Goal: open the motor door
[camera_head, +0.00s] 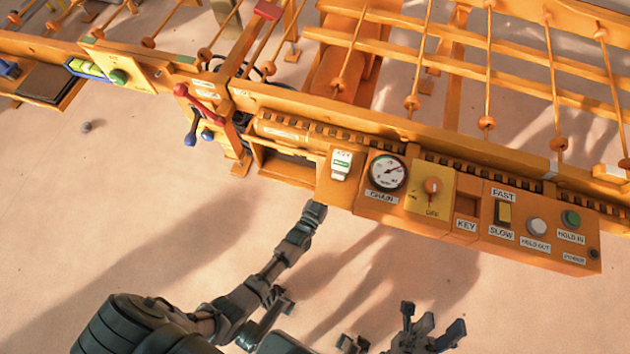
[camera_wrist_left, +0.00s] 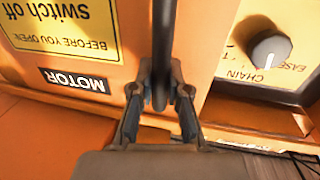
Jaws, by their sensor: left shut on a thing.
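The motor door (camera_wrist_left: 125,85) is an orange panel in the left wrist view, with a black MOTOR label and a yellow sign reading "switch off before you open". A dark upright handle (camera_wrist_left: 163,35) stands on its right part. My left gripper (camera_wrist_left: 163,98) is shut on this handle. In the head view my left gripper (camera_head: 314,214) reaches the front underside of the orange control box, and the door's face is hidden there. I cannot tell whether the door is ajar. My right gripper (camera_head: 430,328) is open and empty at the bottom.
A knob (camera_wrist_left: 270,53) marked CHAIN and EASE sits right of the door. The control box carries a chain gauge (camera_head: 387,172), a rotary switch (camera_head: 432,187) pointing towards OFF, and several buttons. Red and blue levers (camera_head: 200,115) stand left. The floor in front is clear.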

